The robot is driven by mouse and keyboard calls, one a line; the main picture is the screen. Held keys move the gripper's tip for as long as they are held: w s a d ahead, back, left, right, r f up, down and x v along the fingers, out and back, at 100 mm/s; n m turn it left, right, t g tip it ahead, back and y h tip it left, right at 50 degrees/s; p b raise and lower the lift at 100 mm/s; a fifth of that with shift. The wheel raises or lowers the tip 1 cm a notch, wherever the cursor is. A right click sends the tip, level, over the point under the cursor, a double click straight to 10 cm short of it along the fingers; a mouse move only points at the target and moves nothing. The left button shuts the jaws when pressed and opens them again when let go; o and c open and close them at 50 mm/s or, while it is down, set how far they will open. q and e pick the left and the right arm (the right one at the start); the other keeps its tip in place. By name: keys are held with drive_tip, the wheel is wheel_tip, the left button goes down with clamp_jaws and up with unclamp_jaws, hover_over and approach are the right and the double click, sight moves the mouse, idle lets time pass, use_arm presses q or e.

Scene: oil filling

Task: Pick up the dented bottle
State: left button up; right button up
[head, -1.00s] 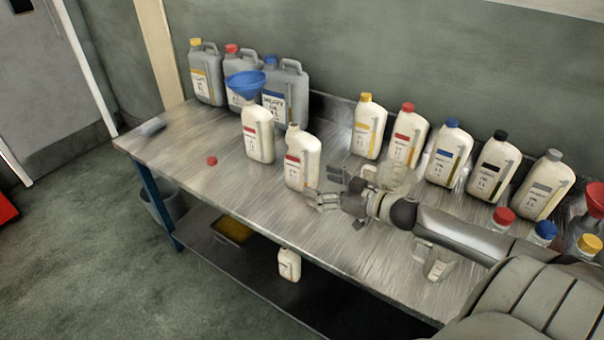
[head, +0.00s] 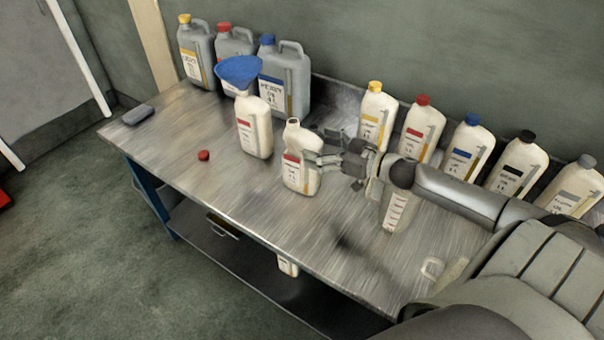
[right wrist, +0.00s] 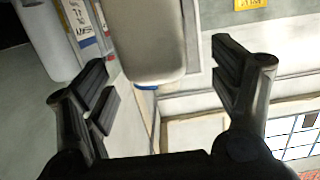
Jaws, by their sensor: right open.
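In the right wrist view, a pale bottle body (right wrist: 145,40) shows between the spread fingers of the open gripper (right wrist: 162,62). Whether the fingers touch it, I cannot tell. A similar red-label bottle (head: 254,128) stands behind left with a blue funnel (head: 239,71) in its top. My left gripper is not in view.
Several capped white bottles, one with a blue cap (head: 472,119), line the bench's back right. Grey jugs (head: 284,82) stand at the back left. A red cap (head: 204,155) lies on the bench (head: 190,190).

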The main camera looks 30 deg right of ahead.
sight(302, 140)
drive_tip(key=shift+w+a, duration=0.1)
drive_tip(key=shift+w, duration=0.3)
drive_tip(key=x, duration=0.4)
drive_tip(key=shift+p, duration=0.4)
drive_tip(key=shift+w+a+f, duration=0.15)
drive_tip(key=shift+w+a, duration=0.05)
drive_tip(key=shift+w, duration=0.35)
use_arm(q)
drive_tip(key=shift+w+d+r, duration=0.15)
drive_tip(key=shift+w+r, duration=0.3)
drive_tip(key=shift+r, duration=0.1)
use_arm(e)
drive_tip(key=c, duration=0.6)
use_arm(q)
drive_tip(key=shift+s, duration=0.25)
use_arm(e)
drive_tip(key=c, duration=1.2)
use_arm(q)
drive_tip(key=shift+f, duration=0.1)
use_arm(e)
drive_tip(key=shift+r, duration=0.2)
